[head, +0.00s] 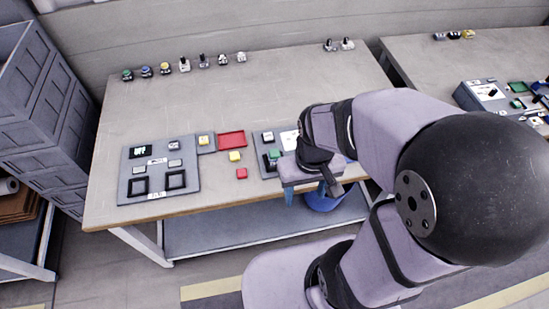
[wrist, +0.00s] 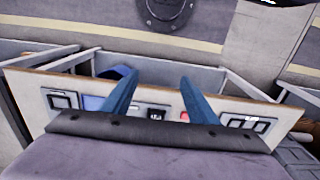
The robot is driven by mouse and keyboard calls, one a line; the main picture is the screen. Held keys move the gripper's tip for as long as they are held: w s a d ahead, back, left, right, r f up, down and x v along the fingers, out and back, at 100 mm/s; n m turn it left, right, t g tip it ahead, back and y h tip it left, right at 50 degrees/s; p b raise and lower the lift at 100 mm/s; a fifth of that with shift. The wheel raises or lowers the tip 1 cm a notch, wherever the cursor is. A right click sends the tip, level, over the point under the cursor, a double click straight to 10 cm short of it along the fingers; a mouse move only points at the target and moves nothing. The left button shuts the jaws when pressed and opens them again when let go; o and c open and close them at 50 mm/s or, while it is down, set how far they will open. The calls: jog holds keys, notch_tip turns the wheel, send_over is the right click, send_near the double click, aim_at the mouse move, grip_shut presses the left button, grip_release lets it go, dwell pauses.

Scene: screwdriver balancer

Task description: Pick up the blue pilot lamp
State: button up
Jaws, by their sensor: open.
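The blue pilot lamp (head: 147,71) stands at the back left of the table, in a row between a green-topped part (head: 127,75) and a yellow-topped part (head: 165,68). My gripper (head: 311,192) is near the table's front edge, far to the right and front of the blue lamp. Its two blue fingers are apart with nothing between them, and they also show in the wrist view (wrist: 158,77). I cannot make out the blue lamp in the wrist view.
Several other switches and lamps continue the row to the right. The middle of the table is clear. A blue bin (head: 325,202) stands below.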

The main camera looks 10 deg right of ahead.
aim_at(273, 151)
jog(key=w+f+t+b, duration=0.3)
jog(key=w+f, duration=0.3)
jog(key=w+a+f+t+b, duration=0.1)
jog(key=w+f+t+b, duration=0.3)
jog(key=w+f, duration=0.2)
jog(key=w+f+t+b, duration=0.3)
jog(key=w+f+b, duration=0.1)
jog(key=w+f, duration=0.3)
jog(key=shift+w+a+t, duration=0.4)
jog(key=shift+w, duration=0.35)
jog(key=shift+w+f+t+b, duration=0.4)
jog(key=shift+f+t+b, duration=0.1)
jog(key=shift+t+b, duration=0.4)
jog(key=shift+w+f+t+b, duration=0.1)
jog(key=shift+t+b, duration=0.4)
jog(key=shift+b, duration=0.05)
jog(key=shift+a+t, duration=0.1)
jog(key=shift+t, duration=0.3)
jog(key=shift+r, duration=0.2)
jog(key=shift+r+p+x, duration=0.15)
jog(key=shift+p+x, duration=0.25)
jog(key=shift+x, duration=0.65)
jog(key=shift+r+p+x, duration=0.2)
jog(key=shift+p+x, duration=0.2)
jog(key=shift+x, duration=0.6)
jog(key=shift+r+p+x, duration=0.15)
jog(key=shift+p+x, duration=0.25)
jog(key=shift+x, duration=0.65)
jog(key=shift+w+f, duration=0.25)
jog(key=shift+w, duration=0.45)
